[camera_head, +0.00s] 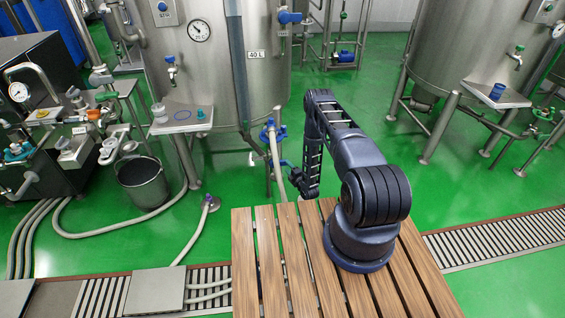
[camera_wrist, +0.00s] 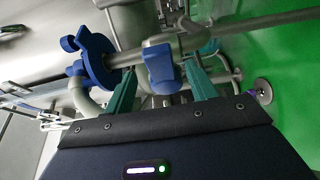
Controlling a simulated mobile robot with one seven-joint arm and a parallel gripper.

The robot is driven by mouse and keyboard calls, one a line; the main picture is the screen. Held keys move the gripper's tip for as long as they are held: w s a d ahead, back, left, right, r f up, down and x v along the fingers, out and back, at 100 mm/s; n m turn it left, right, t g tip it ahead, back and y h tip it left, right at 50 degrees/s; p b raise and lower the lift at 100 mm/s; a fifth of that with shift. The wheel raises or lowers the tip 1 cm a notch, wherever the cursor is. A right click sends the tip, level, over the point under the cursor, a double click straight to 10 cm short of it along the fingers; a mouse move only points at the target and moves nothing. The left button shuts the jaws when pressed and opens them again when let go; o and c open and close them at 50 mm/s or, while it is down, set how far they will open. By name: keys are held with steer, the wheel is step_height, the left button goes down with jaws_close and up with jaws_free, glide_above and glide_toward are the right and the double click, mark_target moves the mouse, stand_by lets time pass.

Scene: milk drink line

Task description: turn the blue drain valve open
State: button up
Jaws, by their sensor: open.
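The blue drain valve shows in the wrist view as a blue lever handle (camera_wrist: 160,63) on a grey metal pipe. My gripper (camera_wrist: 162,76) has its two teal fingers apart, one on each side of this handle. I see a gap on both sides, so it is not clamped. In the head view my gripper (camera_head: 287,176) is low beside the tank's outlet pipe, small and partly hidden by my forearm. The lever is hard to make out there.
A blue handwheel (camera_wrist: 92,62) sits left of the lever on the piping; blue fittings (camera_head: 267,134) show below the 40 L tank (camera_head: 205,75). A black bucket (camera_head: 143,181) and hoses lie left. A wooden slatted platform (camera_head: 268,270) is in front. Green floor is open to the right.

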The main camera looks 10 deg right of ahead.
mark_target(285, 164)
steer(key=x, duration=0.7)
jaws_close()
